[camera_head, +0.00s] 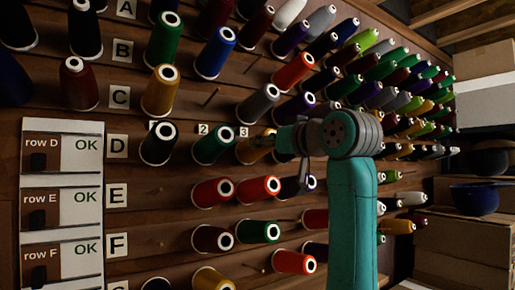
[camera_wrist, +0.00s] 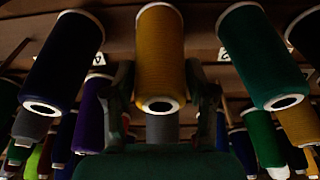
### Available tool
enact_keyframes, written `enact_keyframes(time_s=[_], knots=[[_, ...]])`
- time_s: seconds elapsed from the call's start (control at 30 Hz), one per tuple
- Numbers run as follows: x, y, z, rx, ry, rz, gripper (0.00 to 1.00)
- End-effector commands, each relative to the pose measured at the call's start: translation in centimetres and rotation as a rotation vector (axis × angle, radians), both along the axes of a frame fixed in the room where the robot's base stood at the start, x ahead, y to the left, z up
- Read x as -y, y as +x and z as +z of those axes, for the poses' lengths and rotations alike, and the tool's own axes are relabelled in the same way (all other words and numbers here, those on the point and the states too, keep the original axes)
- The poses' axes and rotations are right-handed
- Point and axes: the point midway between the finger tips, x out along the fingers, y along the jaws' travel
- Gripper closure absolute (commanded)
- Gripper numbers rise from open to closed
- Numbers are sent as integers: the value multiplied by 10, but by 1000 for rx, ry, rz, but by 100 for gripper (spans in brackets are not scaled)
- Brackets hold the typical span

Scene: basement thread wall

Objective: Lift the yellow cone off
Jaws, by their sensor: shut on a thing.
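The yellow cone (camera_head: 250,150) is in row D on the wooden wall, beside the label 3, partly hidden by my gripper (camera_head: 285,142). In the wrist view the yellow cone (camera_wrist: 160,50) stands in the middle, its white-rimmed end towards me. The two dark fingers of my gripper (camera_wrist: 162,100) are on either side of its near end, shut on it. A green cone (camera_head: 212,145) is to its left in the head view. In the wrist view a green cone (camera_wrist: 262,55) is to its right and a dark blue cone (camera_wrist: 65,55) to its left.
Cones of many colours crowd the wall on pegs; an orange cone (camera_head: 293,71) and a red cone (camera_head: 258,188) are close to my gripper. Row panels reading OK (camera_head: 62,155) hang at left. Boxes (camera_head: 460,235) and a dark blue bowl (camera_head: 474,198) are at right.

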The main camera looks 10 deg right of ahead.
Motion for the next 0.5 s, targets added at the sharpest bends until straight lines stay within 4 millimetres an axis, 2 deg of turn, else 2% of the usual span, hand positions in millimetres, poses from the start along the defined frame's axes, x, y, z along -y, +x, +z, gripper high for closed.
enact_keyframes(time_s=[0.5], knots=[[9,-28,7,3,-1,0,74]])
